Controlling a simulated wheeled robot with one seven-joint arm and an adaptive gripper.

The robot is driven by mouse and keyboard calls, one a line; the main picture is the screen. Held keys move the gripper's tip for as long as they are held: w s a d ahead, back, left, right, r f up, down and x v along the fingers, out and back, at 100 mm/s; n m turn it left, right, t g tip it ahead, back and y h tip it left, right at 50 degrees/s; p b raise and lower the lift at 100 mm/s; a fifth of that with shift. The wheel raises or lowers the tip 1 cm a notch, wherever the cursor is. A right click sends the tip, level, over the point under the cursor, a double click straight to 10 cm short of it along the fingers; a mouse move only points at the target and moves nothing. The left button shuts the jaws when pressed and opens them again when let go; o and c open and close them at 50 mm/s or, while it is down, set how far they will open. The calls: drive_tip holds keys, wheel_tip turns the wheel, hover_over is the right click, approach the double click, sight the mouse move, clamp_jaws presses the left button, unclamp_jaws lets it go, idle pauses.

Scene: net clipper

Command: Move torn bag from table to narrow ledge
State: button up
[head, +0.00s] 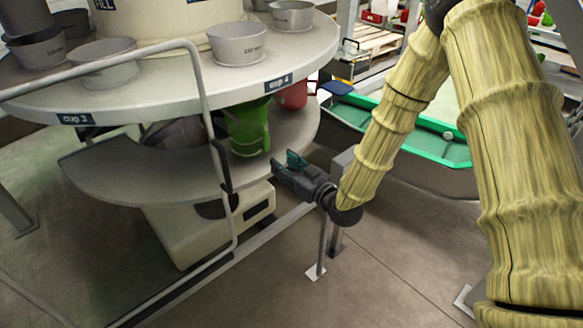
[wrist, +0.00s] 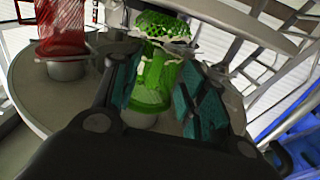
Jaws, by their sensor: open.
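A green mesh bag (head: 248,128) is under the round upper top, by the lower grey shelf. In the wrist view the green bag (wrist: 152,88) shows between my fingers, with pale patches at its middle that may be a tear. A red bag (head: 292,95) is behind it to the right, and also shows in the wrist view (wrist: 62,28). My gripper (head: 285,161) is open, with teal finger pads, right of and below the green bag. Its fingers (wrist: 164,92) flank the bag in the wrist picture; contact cannot be told. I cannot tell which surface is the narrow ledge.
The upper round top (head: 180,75) carries several grey cups and overhangs the bags. A grey rail (head: 205,110) stands in front of it. The lower curved shelf (head: 120,180) is mostly bare at left. A green-rimmed bin (head: 430,145) is at right.

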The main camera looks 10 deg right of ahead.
drive_tip(key=shift+p+x, duration=0.95)
drive_tip(key=shift+x, duration=2.9)
clamp_jaws()
drive_tip(key=c, duration=0.8)
unclamp_jaws()
clamp_jaws()
drive_tip(key=shift+r, duration=0.15)
drive_tip(key=shift+s, duration=0.1)
drive_tip(key=b+v, duration=0.1)
drive_tip(key=v, duration=2)
